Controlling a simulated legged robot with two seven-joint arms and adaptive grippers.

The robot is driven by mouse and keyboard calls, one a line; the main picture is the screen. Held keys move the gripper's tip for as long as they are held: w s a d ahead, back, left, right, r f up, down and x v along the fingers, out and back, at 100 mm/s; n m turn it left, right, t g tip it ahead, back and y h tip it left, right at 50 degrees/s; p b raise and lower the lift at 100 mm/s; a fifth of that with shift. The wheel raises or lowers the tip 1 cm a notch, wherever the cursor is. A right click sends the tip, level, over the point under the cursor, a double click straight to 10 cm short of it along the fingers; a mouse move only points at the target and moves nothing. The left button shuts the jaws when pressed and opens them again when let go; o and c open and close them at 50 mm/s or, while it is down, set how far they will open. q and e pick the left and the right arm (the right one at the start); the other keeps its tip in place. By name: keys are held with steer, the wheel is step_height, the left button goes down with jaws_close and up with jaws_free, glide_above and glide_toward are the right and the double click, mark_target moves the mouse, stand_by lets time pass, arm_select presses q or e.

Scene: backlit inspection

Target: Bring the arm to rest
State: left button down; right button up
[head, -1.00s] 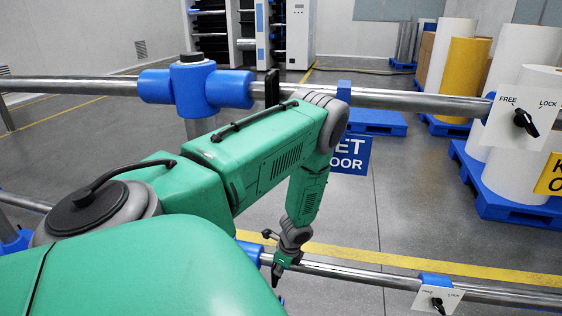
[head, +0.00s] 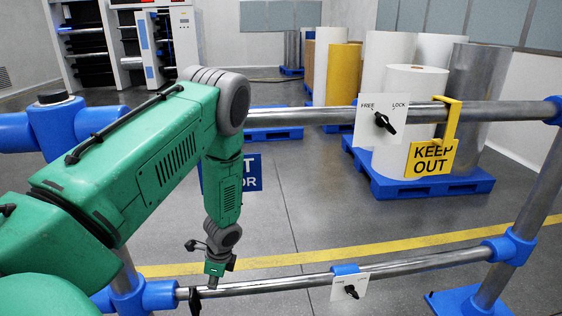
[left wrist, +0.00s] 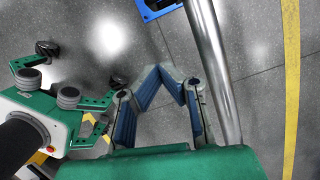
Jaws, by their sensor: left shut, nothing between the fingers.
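My green left arm comes in from the left in the head view and bends down at a grey elbow. My left gripper (head: 204,284) hangs at its end, small and dark, and overlaps the lower rail (head: 270,286) in the picture. I cannot tell from the head view whether it touches the rail. In the left wrist view my left gripper (left wrist: 170,72) shows its blue-padded fingers, shut with nothing between them, and the steel rail (left wrist: 214,70) runs close beside them on the right. My right gripper is in neither view.
The upper rail (head: 310,116) carries a FREE/LOCK knob plate (head: 382,120) and a yellow KEEP OUT sign (head: 432,159). A smaller knob plate (head: 350,287) is on the lower rail. A blue pallet with rolls (head: 480,183) stands beyond. A yellow floor line (head: 380,248) crosses behind the rails.

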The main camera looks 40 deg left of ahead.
arm_select(q)
steer(key=s+d+n+t+h, duration=0.1)
steer(key=s+d+n, duration=0.3)
steer(key=d, duration=0.9)
steer(key=s+d+n+t+h, duration=0.1)
steer(key=s+d+n, duration=0.4)
steer(key=s+d, duration=0.4)
steer(key=d+r, duration=0.1)
steer(key=d, duration=0.2)
steer(key=shift+s+d+n, duration=0.3)
steer(key=shift+s+d, duration=0.05)
steer(key=shift+s, duration=0.05)
steer(key=shift+a, duration=0.1)
